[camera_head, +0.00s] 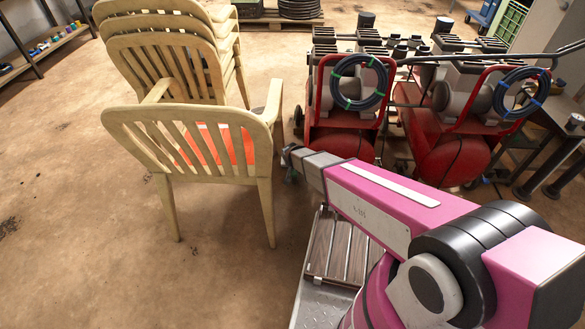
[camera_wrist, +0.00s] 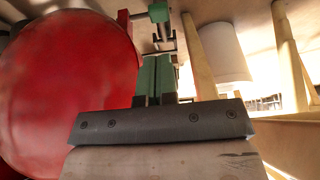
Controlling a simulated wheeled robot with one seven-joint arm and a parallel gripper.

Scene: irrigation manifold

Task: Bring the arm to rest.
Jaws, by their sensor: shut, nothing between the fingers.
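My arm, pink and white, reaches from the lower right of the head view toward the middle. My gripper (camera_head: 291,172) is at its far end, between the beige chair and a red compressor. In the wrist view my gripper (camera_wrist: 157,76) shows two green fingers side by side, closed together with nothing between them. The fingers touch nothing that I can see.
A beige slatted chair (camera_head: 190,122) stands left of my gripper, before stacked chairs (camera_head: 165,52). Red compressors with hoses stand close by (camera_head: 345,125) (camera_head: 450,150); a red tank (camera_wrist: 62,90) fills the wrist view's left. Floor at left (camera_head: 70,210) is clear.

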